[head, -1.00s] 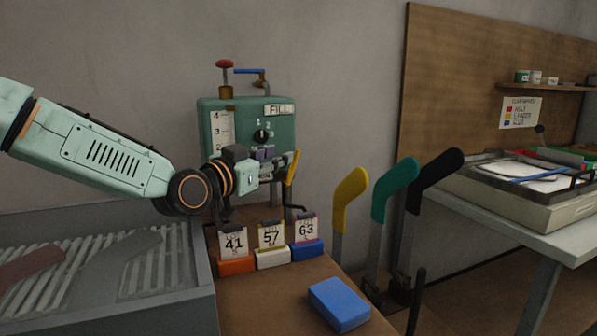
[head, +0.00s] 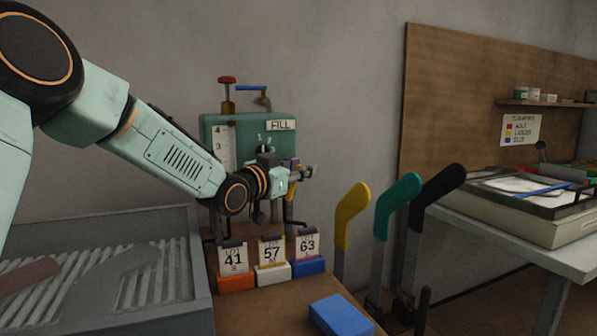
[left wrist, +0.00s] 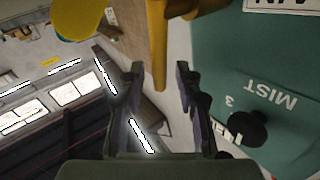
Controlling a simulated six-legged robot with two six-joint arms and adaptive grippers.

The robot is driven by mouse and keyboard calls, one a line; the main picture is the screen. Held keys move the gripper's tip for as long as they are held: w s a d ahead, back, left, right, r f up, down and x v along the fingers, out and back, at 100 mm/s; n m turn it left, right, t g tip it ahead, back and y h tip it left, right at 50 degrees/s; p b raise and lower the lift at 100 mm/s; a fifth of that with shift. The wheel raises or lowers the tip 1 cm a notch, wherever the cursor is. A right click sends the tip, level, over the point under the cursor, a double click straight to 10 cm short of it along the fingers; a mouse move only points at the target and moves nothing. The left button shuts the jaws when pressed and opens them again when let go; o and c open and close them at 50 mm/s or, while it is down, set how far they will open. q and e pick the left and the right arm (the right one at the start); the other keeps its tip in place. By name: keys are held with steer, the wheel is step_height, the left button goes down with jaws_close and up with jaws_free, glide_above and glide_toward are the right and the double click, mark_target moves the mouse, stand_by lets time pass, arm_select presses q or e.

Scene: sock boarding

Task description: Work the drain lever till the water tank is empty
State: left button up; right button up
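The green water tank (head: 208,140) stands at the back, with a FILL label, a numbered white gauge strip (head: 227,148) and a black knob. I cannot read the water level. A yellow lever (head: 289,212) shows at the tank's right side, partly hidden by my left gripper (head: 309,173). In the left wrist view, the yellow lever (left wrist: 158,45) reaches between the spread fingers of my left gripper (left wrist: 159,75), with gaps on both sides. The tank (left wrist: 270,70) and its black knob (left wrist: 248,128) are to the right there. My right gripper is out of view.
Numbered cards 41 (head: 234,260), 57 (head: 271,253) and 63 (head: 308,245) stand before the tank. A blue block (head: 340,316) lies on the bench. Yellow (head: 351,215), teal (head: 398,205) and black (head: 437,197) handles rise at right. A grey slatted basin (head: 195,265) is at left.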

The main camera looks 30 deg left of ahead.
arm_select(q)
steer(key=shift+c, duration=0.2)
jaws_close()
stand_by(0.6)
